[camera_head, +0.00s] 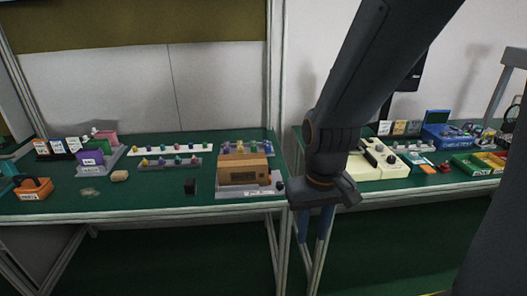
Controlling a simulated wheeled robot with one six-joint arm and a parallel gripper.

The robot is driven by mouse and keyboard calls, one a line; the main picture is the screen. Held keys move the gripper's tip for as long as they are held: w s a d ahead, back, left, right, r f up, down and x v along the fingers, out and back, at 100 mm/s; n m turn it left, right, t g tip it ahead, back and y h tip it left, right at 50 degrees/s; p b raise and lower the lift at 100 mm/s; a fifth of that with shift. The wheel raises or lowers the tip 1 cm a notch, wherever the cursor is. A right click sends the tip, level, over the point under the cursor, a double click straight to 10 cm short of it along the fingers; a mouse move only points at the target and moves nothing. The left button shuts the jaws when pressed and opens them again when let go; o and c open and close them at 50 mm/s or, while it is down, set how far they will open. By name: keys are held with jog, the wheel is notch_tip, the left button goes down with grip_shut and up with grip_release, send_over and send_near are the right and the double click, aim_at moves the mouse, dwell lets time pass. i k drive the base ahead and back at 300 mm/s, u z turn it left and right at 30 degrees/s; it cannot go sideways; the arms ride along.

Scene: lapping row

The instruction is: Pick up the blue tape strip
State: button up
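I cannot make out a blue tape strip for certain in the head view. A blue tray (447,137) with items in it stands at the back of the right bench, but it is not a strip. My gripper (315,222) hangs at the end of my dark arm, in front of the gap between the two benches. Narrow blue upright shapes show just below its dark body. I cannot tell whether they are its fingers or part of the bench frame behind. Its opening is not clear. My arm hides part of the right bench.
The right bench holds cream boxes (384,160) and a green tray (468,164). The left bench's front middle is clear.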

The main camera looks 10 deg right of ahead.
aim_at(268, 149)
jog(key=u, duration=0.15)
jog(key=i, duration=1.15)
jog(key=z, duration=0.3)
